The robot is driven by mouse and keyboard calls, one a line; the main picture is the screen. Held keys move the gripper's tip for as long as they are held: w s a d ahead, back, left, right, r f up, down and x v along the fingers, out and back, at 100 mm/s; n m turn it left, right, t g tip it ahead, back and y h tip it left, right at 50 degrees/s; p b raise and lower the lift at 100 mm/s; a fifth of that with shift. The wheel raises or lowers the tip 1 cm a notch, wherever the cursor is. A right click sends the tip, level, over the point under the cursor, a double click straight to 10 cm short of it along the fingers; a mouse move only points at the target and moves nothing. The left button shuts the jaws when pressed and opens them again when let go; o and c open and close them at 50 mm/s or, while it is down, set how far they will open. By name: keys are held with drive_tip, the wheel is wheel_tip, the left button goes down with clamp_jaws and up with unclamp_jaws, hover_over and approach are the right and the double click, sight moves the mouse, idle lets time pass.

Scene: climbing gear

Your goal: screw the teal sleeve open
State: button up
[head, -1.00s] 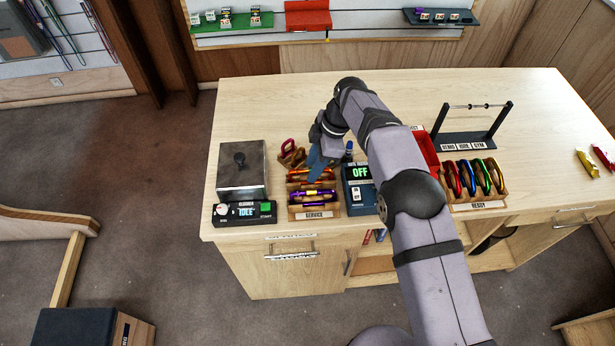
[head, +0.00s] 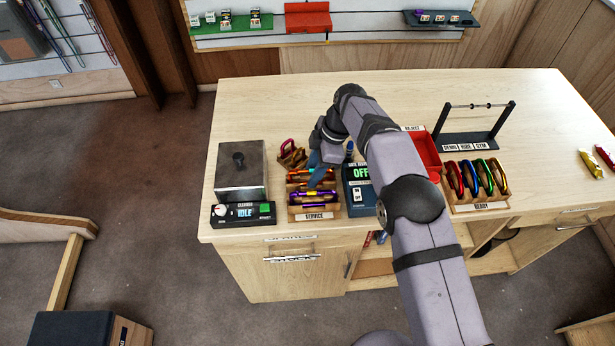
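The SERVICE rack (head: 315,217) stands on the counter and holds several carabiners lying across it. A purple carabiner (head: 301,206) with a yellow part lies in the front of the rack. An orange-red one (head: 299,175) lies further back. I cannot make out a teal sleeve at this size; the arm and gripper cover part of the rack.
Left of the rack is a cleaner box (head: 240,170) with an IDLE panel (head: 243,214). Right of it is a dark unit reading OFF (head: 359,190). A red reject tray (head: 428,158), the READY rack (head: 476,192) and a black bar stand (head: 468,141) lie further right. The back of the counter is clear.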

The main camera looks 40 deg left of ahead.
drive_tip(key=shift+r, duration=0.2)
drive_tip(key=shift+r+p, duration=0.6)
drive_tip(key=shift+r, duration=0.5)
drive_tip(key=shift+f, duration=0.1)
drive_tip(key=shift+f+b, duration=1.15)
drive_tip(key=shift+f, duration=0.2)
drive_tip(key=shift+r, duration=0.15)
drive_tip(key=shift+r+p, duration=0.8)
drive_tip(key=shift+r, duration=0.45)
